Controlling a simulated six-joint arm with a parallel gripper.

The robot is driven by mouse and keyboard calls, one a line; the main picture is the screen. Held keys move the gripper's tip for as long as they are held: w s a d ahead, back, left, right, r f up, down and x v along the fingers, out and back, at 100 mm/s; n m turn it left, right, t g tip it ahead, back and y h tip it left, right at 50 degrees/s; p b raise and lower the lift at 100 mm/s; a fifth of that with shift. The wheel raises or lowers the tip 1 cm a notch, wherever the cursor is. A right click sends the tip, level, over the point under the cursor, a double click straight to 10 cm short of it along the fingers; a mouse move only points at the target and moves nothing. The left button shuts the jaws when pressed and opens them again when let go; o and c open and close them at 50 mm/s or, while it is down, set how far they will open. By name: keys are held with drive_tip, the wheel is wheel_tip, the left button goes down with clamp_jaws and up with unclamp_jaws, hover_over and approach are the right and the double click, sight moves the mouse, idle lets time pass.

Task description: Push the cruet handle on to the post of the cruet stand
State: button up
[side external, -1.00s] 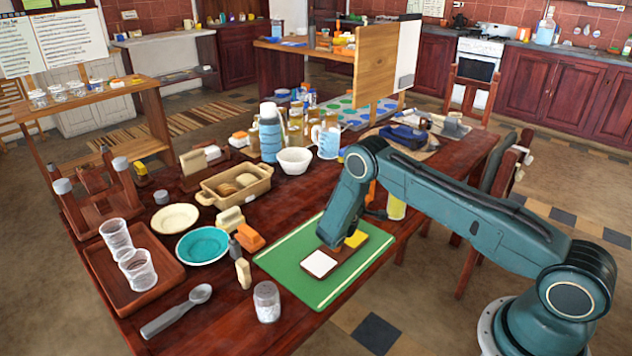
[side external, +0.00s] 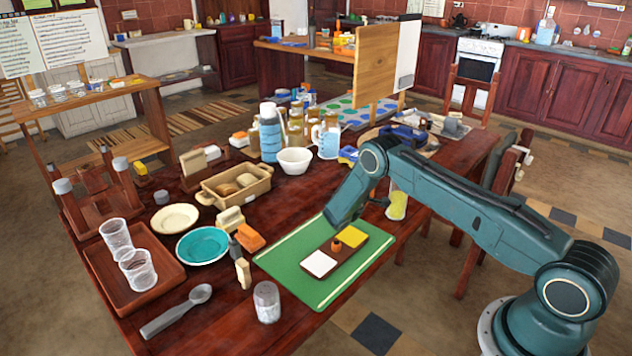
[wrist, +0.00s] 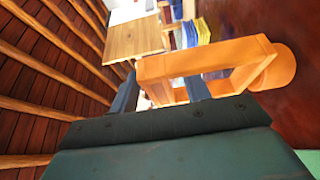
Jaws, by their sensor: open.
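The cruet stand (side external: 326,257) is a dark brown base on the green mat, with a white square and a yellow square on top. Its short orange-brown post (side external: 336,244) stands between the squares. The orange cruet handle (wrist: 205,66) is a frame with a round end, close ahead of my gripper (wrist: 160,88) in the wrist view. The fingers are open, one on each side of part of the handle; contact cannot be told.
The green mat (side external: 292,246) has bare room around the stand. A yellow-green item (side external: 397,206) stands near the right table edge. An orange block (side external: 249,236), a teal plate (side external: 203,246) and a glass shaker (side external: 267,301) sit left and in front of the mat.

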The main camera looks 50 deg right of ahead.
drive_tip(key=shift+w+d, duration=0.25)
drive_tip(key=shift+d, duration=0.35)
clamp_jaws()
